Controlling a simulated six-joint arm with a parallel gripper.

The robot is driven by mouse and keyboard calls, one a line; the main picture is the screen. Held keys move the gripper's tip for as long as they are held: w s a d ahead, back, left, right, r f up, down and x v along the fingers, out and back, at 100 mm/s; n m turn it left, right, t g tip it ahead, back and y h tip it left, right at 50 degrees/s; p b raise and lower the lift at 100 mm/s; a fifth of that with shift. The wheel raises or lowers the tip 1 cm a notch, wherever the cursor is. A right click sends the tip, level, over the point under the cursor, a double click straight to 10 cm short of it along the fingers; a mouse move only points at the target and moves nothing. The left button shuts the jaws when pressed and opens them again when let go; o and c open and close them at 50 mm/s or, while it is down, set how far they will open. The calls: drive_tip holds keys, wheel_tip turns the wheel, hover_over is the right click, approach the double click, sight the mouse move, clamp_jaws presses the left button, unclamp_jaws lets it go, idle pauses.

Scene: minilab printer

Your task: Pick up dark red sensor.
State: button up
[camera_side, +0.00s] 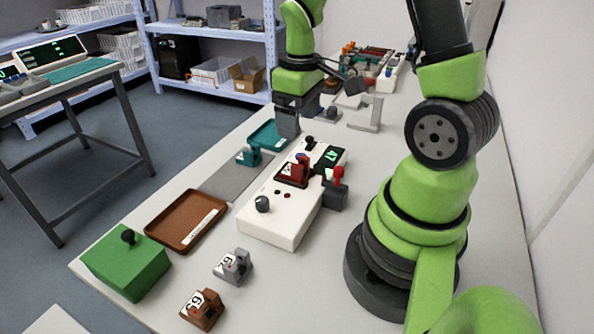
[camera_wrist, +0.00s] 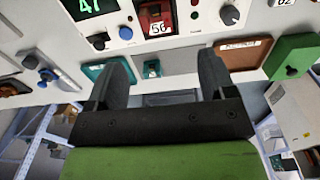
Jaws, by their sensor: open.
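The dark red sensor (camera_side: 293,172) sits on top of the white printer console (camera_side: 282,218), near its display. In the wrist view the dark red sensor (camera_wrist: 153,14) is at the top, with a white label that appears to read 56. My gripper (camera_side: 287,125) is open and empty, behind and above the console in the side view, apart from the sensor. In the wrist view my gripper's two dark fingers (camera_wrist: 163,78) are spread wide, with the sensor beyond them.
A red-knobbed lever box (camera_side: 335,192) stands close right of the console. A teal sensor (camera_side: 248,156), teal tray (camera_side: 262,133), brown tray (camera_side: 162,229) and green box (camera_side: 127,268) lie leftward. Grey (camera_side: 233,266) and brown (camera_side: 202,309) sensors sit in front.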

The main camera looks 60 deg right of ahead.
hover_over(300, 163)
drive_tip(key=a, duration=0.1)
drive_tip(key=f, duration=0.4)
drive_tip(key=shift+s+f, duration=0.3)
drive_tip(key=shift+f, duration=3.2)
drive_tip(key=c, duration=1)
